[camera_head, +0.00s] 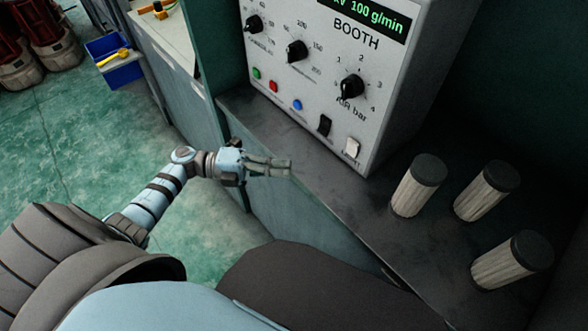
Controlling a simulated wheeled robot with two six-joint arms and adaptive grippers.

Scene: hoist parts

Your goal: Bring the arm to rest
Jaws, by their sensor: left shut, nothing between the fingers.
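My left arm reaches in from the left, and my left gripper (288,167) is shut and empty. It appears beside the front edge of the dark shelf (290,143), below the booth control box (325,75) in the picture. I cannot tell whether it touches the edge. My right gripper is not in view.
The control box has black knobs, coloured buttons and two switches. Several pleated filters with dark caps (418,185) stand on the shelf at right. A blue bin (118,72) with a yellow tool sits at upper left. The green floor (80,130) at left is open.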

